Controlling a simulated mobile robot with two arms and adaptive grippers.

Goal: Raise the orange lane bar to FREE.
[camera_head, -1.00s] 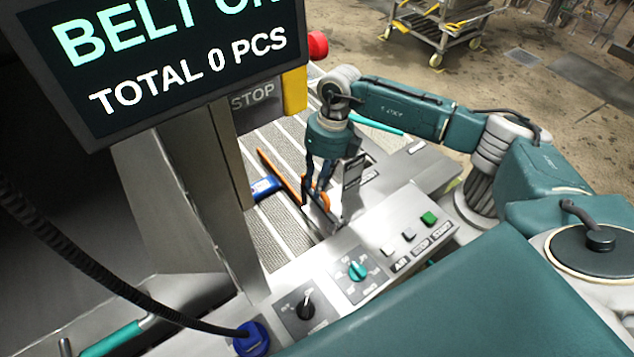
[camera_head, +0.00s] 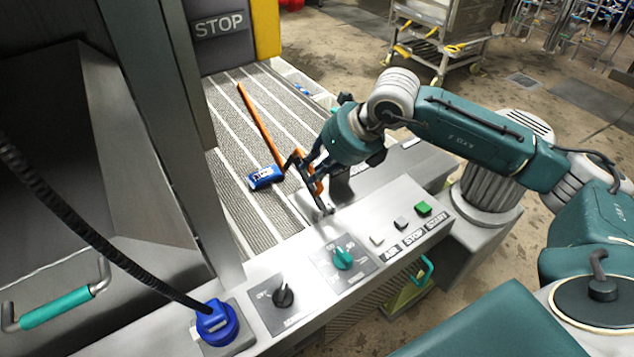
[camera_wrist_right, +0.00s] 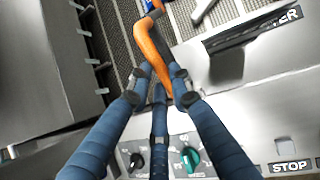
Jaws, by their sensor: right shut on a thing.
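In the wrist view the fingertips (camera_wrist_right: 162,78) close from both sides on the bar. The fingers partly hide the bar's near end and its mount. A FREE label is not readable. My left gripper is not in view.
A blue labelled can (camera_head: 265,177) lies on the belt, close left of the bar. The control panel (camera_head: 365,280) has a black knob (camera_head: 284,296), a teal knob (camera_head: 342,258) and push buttons. A STOP sign (camera_head: 219,25) stands at the back left. The far belt is mostly clear.

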